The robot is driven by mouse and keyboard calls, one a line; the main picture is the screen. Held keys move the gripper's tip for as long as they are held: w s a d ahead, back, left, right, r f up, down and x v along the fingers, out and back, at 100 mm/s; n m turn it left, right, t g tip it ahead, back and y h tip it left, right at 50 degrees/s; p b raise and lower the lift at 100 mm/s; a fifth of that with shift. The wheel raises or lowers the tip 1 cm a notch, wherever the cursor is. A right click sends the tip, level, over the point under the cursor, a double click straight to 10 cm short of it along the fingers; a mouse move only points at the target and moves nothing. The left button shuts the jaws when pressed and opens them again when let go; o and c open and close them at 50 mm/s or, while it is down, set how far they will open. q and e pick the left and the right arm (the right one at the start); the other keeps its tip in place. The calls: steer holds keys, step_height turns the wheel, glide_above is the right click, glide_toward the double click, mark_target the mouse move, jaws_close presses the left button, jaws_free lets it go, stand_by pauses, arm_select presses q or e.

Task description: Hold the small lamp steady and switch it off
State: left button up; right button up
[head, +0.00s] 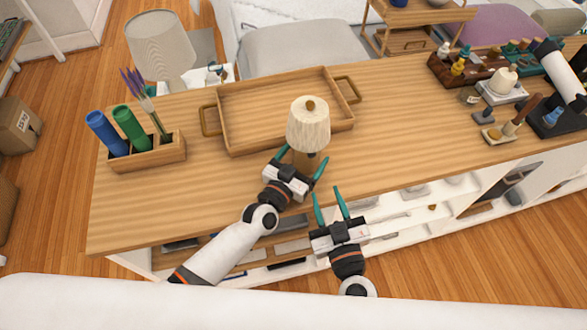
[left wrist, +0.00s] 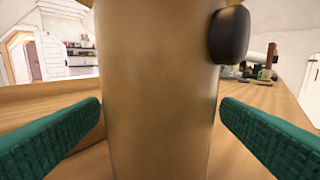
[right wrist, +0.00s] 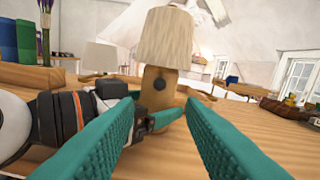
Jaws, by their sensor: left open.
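The small lamp (head: 308,127) stands upright on the wooden counter, with a pale pleated shade and a tan wooden body. In the left wrist view its body (left wrist: 160,110) fills the middle, with a black knob (left wrist: 230,35) on its upper right side. The knob also shows facing the right wrist view (right wrist: 159,84). My left gripper (head: 302,159) is open, its green fingers on either side of the lamp body; contact cannot be told. My right gripper (head: 327,193) is open and empty, before the counter's front edge, apart from the lamp and pointing towards it.
A wooden tray (head: 230,143) with handles lies behind the lamp. A wooden holder (head: 150,154) with blue and green rolls stands at left. Bottles, brushes and a dark rack (head: 443,75) stand at right. The counter between lamp and right-hand items is clear.

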arm_select(q)
steer(key=shift+x, duration=0.85)
steer(key=shift+c, duration=0.4)
steer(key=c, duration=1.2)
arm_select(e)
jaws_close()
